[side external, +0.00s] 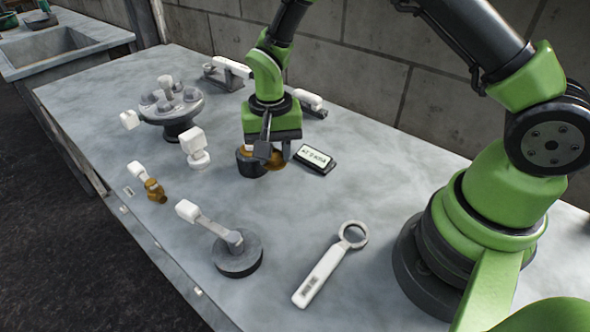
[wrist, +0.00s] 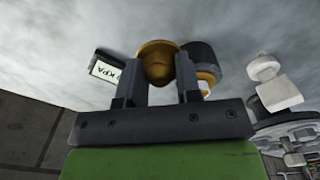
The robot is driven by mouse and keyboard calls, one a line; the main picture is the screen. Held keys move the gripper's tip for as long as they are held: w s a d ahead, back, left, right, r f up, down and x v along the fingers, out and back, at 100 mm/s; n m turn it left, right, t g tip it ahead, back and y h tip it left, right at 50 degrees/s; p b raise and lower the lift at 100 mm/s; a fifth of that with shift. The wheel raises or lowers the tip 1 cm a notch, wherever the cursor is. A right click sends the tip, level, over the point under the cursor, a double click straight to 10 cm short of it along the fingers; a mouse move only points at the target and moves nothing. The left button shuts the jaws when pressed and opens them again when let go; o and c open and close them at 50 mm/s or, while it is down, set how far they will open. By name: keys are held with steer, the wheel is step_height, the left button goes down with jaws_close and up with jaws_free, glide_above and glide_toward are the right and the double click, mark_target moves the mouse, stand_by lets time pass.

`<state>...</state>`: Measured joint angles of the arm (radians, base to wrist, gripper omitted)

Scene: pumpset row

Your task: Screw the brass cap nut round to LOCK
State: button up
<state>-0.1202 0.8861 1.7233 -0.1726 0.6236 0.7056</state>
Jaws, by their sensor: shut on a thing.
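The brass cap nut (wrist: 157,60) is a rounded brass piece between the two dark fingers of my gripper (wrist: 157,82) in the wrist view. My gripper is shut on it. In the side view my gripper (side external: 263,152) points down over the bench, and brass (side external: 278,161) shows just beside its fingers, mostly hidden. A short dark cylinder (side external: 250,166) stands right beside the nut; it also shows in the wrist view (wrist: 204,58), with a small brass and white part in front of it. I cannot read a LOCK mark or tell the nut's turn angle.
A small dark display (side external: 315,158) with a lit face lies close right of my gripper. A white ring-ended tool (side external: 326,268), a lever on a dark round base (side external: 238,257), a white-topped brass valve (side external: 154,190) and a grey multi-knob stand (side external: 172,108) surround it. Bare bench lies toward the front.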

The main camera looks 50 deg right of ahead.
steer(key=w+r+m, duration=0.1)
steer(key=w+r, duration=0.1)
steer(key=w+r+m, duration=0.1)
steer(key=w+r, duration=0.1)
steer(key=w+r+m, duration=0.1)
steer(key=w+r, duration=0.2)
steer(key=shift+d, duration=0.4)
steer(key=shift+w+r+m, duration=0.25)
steer(key=shift+r+m, duration=0.05)
steer(key=shift+r, duration=0.1)
steer(key=shift+f, duration=2.8)
steer(key=shift+f, duration=0.2)
steer(key=shift+f, duration=1.3)
steer(key=shift+f, duration=0.1)
